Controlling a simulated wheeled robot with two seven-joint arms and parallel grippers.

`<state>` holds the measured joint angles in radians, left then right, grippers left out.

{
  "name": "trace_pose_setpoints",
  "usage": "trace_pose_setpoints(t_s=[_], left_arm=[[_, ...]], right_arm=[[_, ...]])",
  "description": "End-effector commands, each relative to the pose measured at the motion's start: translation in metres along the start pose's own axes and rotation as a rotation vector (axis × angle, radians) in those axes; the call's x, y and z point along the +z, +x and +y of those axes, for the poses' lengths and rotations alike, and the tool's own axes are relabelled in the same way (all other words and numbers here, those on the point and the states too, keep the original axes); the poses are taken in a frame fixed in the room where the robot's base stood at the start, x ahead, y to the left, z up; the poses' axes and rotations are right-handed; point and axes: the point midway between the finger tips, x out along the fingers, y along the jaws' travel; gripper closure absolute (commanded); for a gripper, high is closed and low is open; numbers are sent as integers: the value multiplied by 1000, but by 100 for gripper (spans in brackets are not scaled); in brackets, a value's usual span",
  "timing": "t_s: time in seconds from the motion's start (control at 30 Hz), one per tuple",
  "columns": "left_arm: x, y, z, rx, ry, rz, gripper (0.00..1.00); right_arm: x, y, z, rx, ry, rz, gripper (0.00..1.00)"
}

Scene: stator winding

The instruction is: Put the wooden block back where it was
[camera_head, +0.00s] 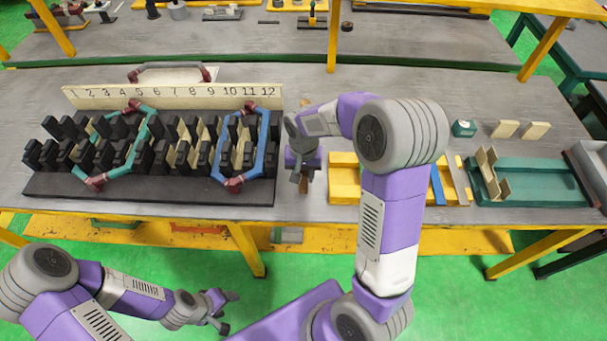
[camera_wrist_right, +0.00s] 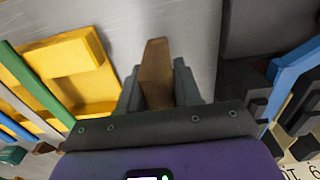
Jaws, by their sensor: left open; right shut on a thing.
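The wooden block (camera_wrist_right: 154,62) is brown and shows in the right wrist view between the two fingers of my right gripper (camera_wrist_right: 158,85). A part of it also shows below the fingers in the head view (camera_head: 304,186). My right gripper (camera_head: 303,174) is shut on it, over the grey table between the black slotted stator and the yellow tray. I cannot tell whether the block touches the table. My left gripper (camera_head: 226,312) is open and empty, low at the front, off the table and over the green floor.
The black stator (camera_head: 150,190) with a green and a blue coil stands left of my right gripper, before a numbered board (camera_head: 170,95). The yellow tray (camera_head: 345,178) is close on the right. A green tray (camera_head: 545,180) lies farther right. Bare table separates stator and yellow tray.

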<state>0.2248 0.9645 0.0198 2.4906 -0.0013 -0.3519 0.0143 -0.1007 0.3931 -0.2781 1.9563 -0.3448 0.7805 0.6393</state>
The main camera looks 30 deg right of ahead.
Motion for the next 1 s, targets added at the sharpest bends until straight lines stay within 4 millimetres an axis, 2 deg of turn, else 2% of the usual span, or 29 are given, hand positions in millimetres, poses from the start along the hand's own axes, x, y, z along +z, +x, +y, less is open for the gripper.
trace_pose_setpoints(t_s=[0.3, 0.33, 0.47, 0.8, 0.87, 1.0], left_arm=[[0, 3, -1, 0, 0, 0, 39], [0, 2, -1, 0, 0, 0, 39], [0, 2, -1, 0, 0, 0, 39], [0, 0, 0, 0, 0, 0, 39], [0, -2, 1, 0, 0, 0, 39], [0, -8, 3, 0, 0, 0, 39]], right_arm=[[0, 4, 0, 0, 0, 0, 100], [0, 3, 0, 0, 0, -1, 62], [0, 3, 0, 0, 0, -1, 42], [0, 0, 0, 0, 0, 0, 41], [0, -6, 0, -1, 0, 1, 41], [0, -30, 0, -2, 0, 3, 41]])
